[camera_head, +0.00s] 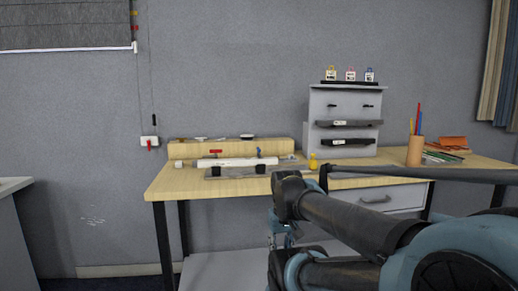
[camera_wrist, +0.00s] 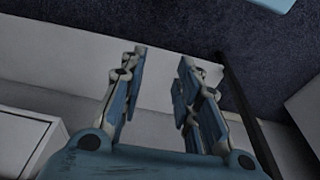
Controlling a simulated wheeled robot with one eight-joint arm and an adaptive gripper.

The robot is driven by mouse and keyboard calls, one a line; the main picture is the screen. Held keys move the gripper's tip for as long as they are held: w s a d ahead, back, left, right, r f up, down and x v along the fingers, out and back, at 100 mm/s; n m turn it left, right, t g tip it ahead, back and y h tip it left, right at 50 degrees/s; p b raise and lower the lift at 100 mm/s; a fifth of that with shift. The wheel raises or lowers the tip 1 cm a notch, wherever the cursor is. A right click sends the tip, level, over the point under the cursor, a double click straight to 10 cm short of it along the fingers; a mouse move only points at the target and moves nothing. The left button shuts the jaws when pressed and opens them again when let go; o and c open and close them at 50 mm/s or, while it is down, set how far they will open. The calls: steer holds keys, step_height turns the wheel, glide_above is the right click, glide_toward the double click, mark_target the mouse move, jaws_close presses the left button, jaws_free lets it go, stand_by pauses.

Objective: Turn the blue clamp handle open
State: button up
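The small blue handle (camera_head: 259,152) stands upright at the right part of a white pipe (camera_head: 235,162) on the wooden table. A red handle (camera_head: 215,152) sits further left on the same pipe. The pipe rests on dark clamps over a grey plate (camera_head: 235,172). My gripper (camera_wrist: 163,57) is open, with nothing between its fingers in the wrist view. In the head view my gripper (camera_head: 283,228) is partly hidden behind my arm, below the tabletop's front edge and well apart from the blue handle. The wrist view does not show the handle.
A wooden block (camera_head: 185,150) with small items stands behind the pipe. A small yellow object (camera_head: 313,162) is right of it. A grey drawer unit (camera_head: 345,108) and a pencil cup (camera_head: 414,151) stand further right. The table's front edge (camera_head: 200,196) lies above my gripper.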

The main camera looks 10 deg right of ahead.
steer(key=w+r, duration=0.8)
steer(key=r, duration=0.4)
step_height(320, 180, up, 29)
steer(key=g, duration=0.2)
glide_above(258, 148)
steer(key=f, duration=1.6)
steer(key=shift+s+d+f, duration=0.1)
steer(key=shift+s+f, duration=0.1)
steer(key=shift+f, duration=0.15)
steer(key=shift+c, duration=0.6)
jaws_close()
